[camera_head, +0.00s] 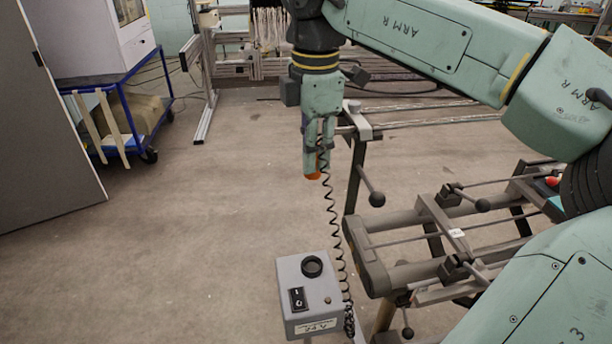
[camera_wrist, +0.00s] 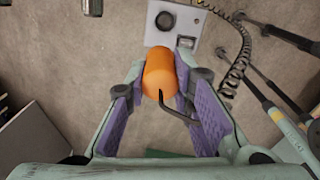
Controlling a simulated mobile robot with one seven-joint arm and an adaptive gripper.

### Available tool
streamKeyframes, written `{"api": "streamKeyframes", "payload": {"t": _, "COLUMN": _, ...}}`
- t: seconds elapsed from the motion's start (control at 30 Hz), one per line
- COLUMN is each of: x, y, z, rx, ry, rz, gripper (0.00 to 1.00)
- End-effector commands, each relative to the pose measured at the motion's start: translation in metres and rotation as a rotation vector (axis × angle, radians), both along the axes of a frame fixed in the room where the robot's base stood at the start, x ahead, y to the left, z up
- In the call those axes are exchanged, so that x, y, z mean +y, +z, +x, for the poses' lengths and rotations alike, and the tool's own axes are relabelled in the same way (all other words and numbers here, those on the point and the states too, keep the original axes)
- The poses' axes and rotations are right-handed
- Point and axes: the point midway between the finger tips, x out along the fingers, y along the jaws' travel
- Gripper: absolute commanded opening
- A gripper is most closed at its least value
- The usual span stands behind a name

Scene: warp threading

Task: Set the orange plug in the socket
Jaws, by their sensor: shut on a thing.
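The orange plug (camera_head: 313,172) is held between the fingers of my gripper (camera_head: 318,160), up in the air. In the wrist view the orange plug (camera_wrist: 160,73) sits between the purple pads of my gripper (camera_wrist: 160,85), with a dark cable at its near end. The socket (camera_head: 312,266) is a round black opening on top of a grey box (camera_head: 322,311) with a rocker switch (camera_head: 298,299). The plug is above and apart from it. In the wrist view the socket (camera_wrist: 165,20) shows just beyond the plug's far end.
A coiled black cable (camera_head: 335,225) hangs from the plug to the box's right side. A metal frame with rods and knobs (camera_head: 415,240) stands right of the box. A blue cart (camera_head: 118,90) stands at the back left. The floor left of the box is clear.

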Motion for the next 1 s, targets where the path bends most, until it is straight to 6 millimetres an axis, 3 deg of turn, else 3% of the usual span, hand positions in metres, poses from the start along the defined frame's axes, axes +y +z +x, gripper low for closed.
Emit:
{"api": "streamKeyframes", "payload": {"t": 0.63, "x": -0.005, "y": 0.057, "z": -0.001, "rx": -0.002, "ry": 0.004, "rz": 0.0, "gripper": 0.0}}
{"api": "streamKeyframes", "payload": {"t": 1.0, "x": -0.005, "y": 0.066, "z": -0.002, "rx": 0.0, "ry": 0.004, "rz": 0.0, "gripper": 0.0}}
